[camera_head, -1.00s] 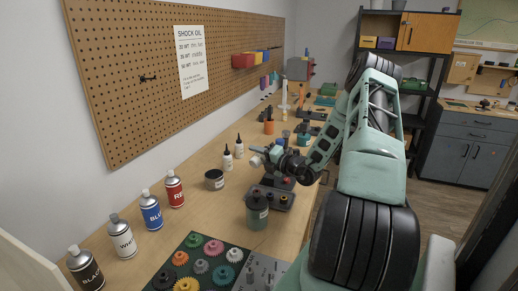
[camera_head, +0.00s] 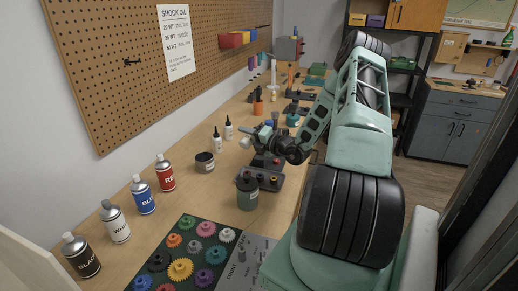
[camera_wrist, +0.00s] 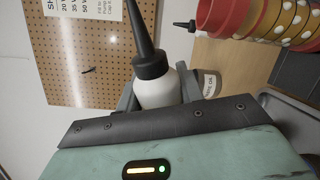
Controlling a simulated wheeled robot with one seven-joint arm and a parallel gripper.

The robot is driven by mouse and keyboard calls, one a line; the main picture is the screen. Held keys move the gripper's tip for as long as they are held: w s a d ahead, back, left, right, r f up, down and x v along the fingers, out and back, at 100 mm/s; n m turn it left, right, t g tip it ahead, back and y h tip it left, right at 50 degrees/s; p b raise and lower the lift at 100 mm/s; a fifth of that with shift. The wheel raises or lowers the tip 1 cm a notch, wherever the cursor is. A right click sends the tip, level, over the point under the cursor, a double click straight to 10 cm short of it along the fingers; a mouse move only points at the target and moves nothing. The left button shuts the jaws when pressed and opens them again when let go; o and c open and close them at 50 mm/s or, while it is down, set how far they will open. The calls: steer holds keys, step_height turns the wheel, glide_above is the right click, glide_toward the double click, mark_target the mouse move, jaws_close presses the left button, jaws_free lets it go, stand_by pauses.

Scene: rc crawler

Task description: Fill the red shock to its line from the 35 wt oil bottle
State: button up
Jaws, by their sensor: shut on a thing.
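A white bottle with a black cone nozzle (camera_wrist: 155,85) stands nearly upright between the fingers of my gripper (camera_wrist: 158,92) in the wrist view. The gripper is shut on it; its label is not readable. In the head view my gripper (camera_head: 262,136) is above the bench, over a dark stand (camera_head: 262,183). Small red parts (camera_head: 278,162) show at that stand, but I cannot tell which is the red shock, and its fill line is not visible. Two more black-tipped bottles (camera_head: 217,140) (camera_head: 228,128) stand to the left of the gripper.
A dark jar (camera_head: 204,162), a green-grey canister (camera_head: 247,192) and several spray cans (camera_head: 142,195) stand on the bench (camera_head: 190,195). A gear board (camera_head: 181,269) lies in front. The shock oil chart (camera_head: 176,42) hangs on the pegboard. A red and tan ringed thing (camera_wrist: 255,18) is at upper right in the wrist view.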

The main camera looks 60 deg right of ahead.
steer(key=shift+d+f+n, duration=0.25)
steer(key=shift+f+n, duration=0.05)
steer(key=shift+n, duration=0.5)
steer(key=shift+r, duration=0.1)
steer(key=d+n, duration=0.1)
steer(key=n, duration=0.1)
steer(key=d+r+n+b, duration=0.1)
steer(key=n, duration=0.1)
steer(key=d+r+n+b, duration=0.1)
steer(key=n, duration=0.1)
steer(key=shift+s+f, duration=0.1)
